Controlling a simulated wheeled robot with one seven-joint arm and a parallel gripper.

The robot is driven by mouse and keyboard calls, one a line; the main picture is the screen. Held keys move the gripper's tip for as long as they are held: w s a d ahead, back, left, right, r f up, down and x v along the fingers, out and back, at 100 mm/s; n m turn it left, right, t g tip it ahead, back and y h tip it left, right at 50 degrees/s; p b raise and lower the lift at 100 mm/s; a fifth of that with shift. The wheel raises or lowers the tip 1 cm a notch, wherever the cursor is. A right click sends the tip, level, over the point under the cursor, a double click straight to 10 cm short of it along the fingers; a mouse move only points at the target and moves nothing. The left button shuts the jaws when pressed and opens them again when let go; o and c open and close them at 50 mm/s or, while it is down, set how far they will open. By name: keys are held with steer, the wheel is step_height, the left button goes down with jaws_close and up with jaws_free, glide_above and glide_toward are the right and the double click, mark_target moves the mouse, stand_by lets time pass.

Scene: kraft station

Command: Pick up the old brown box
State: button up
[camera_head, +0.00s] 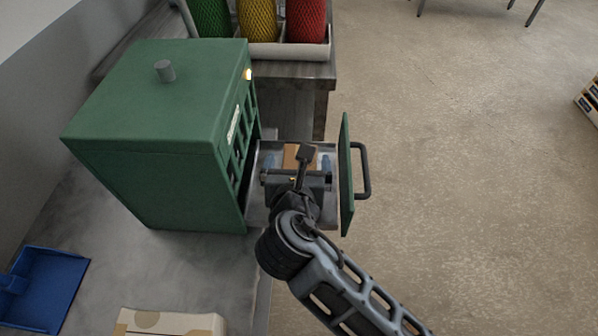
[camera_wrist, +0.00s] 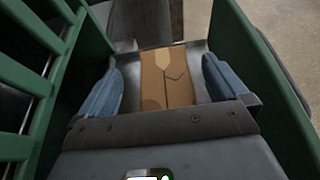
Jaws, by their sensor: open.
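The brown box (camera_wrist: 167,78) lies in the open metal drawer of the green cabinet. In the head view a small part of the brown box (camera_head: 290,157) shows behind my gripper (camera_head: 291,164). In the wrist view my gripper (camera_wrist: 162,85) is open, with one blue finger on each side of the box and a gap to each. Whether the fingertips are down at the box's level I cannot tell. The near end of the box is hidden by my gripper's body.
The green cabinet (camera_head: 155,110) stands left of the drawer, and the drawer's green front (camera_head: 346,175) with a handle (camera_head: 365,170) stands right. A blue dustpan (camera_head: 45,290) and a cardboard box (camera_head: 168,322) lie on the grey table (camera_head: 190,265). Coloured mesh rolls (camera_head: 258,20) stand behind.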

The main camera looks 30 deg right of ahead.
steer(key=x, duration=0.6)
steer(key=shift+d+r, duration=0.1)
steer(key=shift+s+r, duration=0.1)
steer(key=c, duration=1.2)
